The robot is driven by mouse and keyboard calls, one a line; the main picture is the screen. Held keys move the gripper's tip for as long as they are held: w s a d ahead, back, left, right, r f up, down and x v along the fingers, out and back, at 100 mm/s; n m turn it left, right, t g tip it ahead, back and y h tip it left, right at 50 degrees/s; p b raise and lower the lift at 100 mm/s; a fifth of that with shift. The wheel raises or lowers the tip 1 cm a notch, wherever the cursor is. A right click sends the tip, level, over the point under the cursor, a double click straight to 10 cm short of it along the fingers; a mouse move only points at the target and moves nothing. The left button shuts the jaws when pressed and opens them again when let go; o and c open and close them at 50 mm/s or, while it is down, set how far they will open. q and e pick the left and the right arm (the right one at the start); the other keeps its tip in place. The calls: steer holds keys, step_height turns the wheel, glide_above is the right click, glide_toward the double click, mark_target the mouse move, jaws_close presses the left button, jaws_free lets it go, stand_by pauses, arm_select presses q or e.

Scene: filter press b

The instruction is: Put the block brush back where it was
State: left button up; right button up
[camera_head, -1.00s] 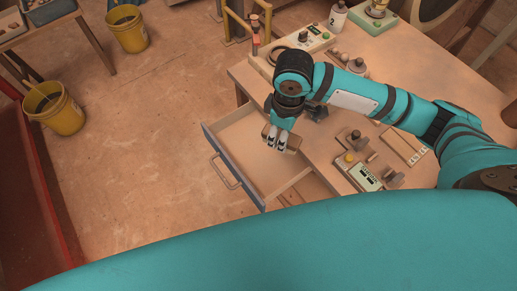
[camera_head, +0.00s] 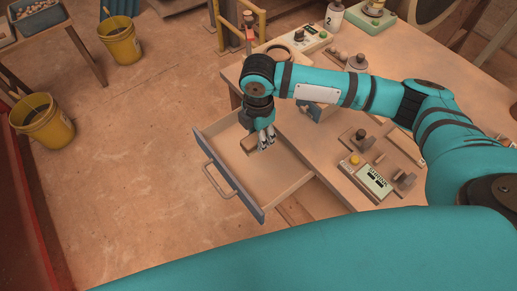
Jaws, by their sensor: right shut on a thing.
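The block brush (camera_head: 249,143) is a small tan block, partly hidden by the fingers. My right gripper (camera_head: 265,140) points down and is shut on it. The brush is over the inside of the open drawer (camera_head: 231,186), towards its far side. I cannot tell whether it touches the drawer floor. The drawer is pale inside, with a grey-blue front and a bar handle, and looks otherwise empty. My left gripper is not in view.
The workbench (camera_head: 325,150) carries a control box (camera_head: 368,176) with a yellow button, small weights and a bottle (camera_head: 334,17). Yellow buckets (camera_head: 120,40) stand on the floor at left. The floor left of the drawer is clear.

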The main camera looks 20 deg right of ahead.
steer(key=shift+f, duration=3.55)
steer(key=shift+f, duration=0.1)
steer(key=o, duration=1.1)
step_height(320, 180, up, 12)
steer(key=shift+r, duration=0.15)
